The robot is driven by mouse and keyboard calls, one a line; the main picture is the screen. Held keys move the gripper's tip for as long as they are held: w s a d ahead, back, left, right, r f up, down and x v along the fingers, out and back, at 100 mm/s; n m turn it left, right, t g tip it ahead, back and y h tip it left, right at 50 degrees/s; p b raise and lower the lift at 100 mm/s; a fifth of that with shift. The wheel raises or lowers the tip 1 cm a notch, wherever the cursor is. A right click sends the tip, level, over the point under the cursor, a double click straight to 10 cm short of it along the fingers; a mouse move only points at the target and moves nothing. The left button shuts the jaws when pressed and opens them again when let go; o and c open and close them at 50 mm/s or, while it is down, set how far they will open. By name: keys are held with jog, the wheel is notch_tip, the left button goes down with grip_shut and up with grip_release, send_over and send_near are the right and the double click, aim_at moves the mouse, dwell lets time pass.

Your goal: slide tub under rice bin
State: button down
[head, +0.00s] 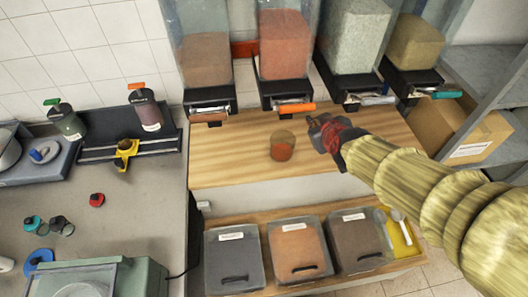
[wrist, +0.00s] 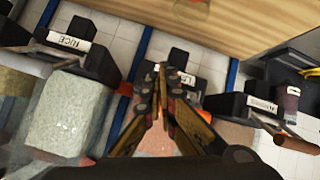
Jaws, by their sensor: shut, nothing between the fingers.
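A small clear tub (head: 283,146) with orange-red contents stands upright on the wooden shelf, in front of the bin of red grains. In the wrist view only part of what looks like the tub (wrist: 192,5) shows at the top edge. The rice bin (head: 352,38) holds pale grains and hangs third from the left; its RICE label (wrist: 70,41) reads upside down in the wrist view. My gripper (head: 317,126) is shut and empty, to the right of the tub with a small gap in the picture. In the wrist view its fingertips (wrist: 160,72) meet.
Other dispensers hang beside it, including the red-grain bin (head: 284,45), with coloured handles over the shelf (head: 225,160). Lidded boxes (head: 299,250) stand on the lower shelf. A cardboard box (head: 480,140) is at right. The wooden shelf left of the tub is clear.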

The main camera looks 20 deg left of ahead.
jog(key=w+a+f+n+t+b, duration=0.1)
jog(key=w+a+f+n+t, duration=0.2)
jog(key=a+f, duration=0.65)
jog(key=s+a+f+n+t+b, duration=0.1)
jog(key=s+a+f+n+t, duration=0.25)
jog(key=f, duration=0.55)
jog(key=s+a+f+n+t+b, duration=0.1)
jog(key=s+a+f+n+b, duration=0.15)
jog(key=a+f+n, duration=0.5)
jog(key=w, duration=0.2)
jog(key=w+f+m+b, duration=0.1)
jog(key=w, duration=0.2)
jog(key=w+f+m, duration=0.1)
jog(key=w, duration=0.2)
jog(key=shift+w+a+b, duration=0.1)
jog(key=shift+w+b, duration=0.15)
jog(key=shift+b, duration=0.1)
jog(key=w+d, duration=0.1)
jog(key=d, duration=0.1)
jog(key=shift+w+d+r+b, duration=0.15)
jog(key=shift+w+d+b, duration=0.2)
jog(key=shift+b, duration=0.05)
jog(key=shift+w+d, duration=0.2)
jog(key=shift+d, duration=0.15)
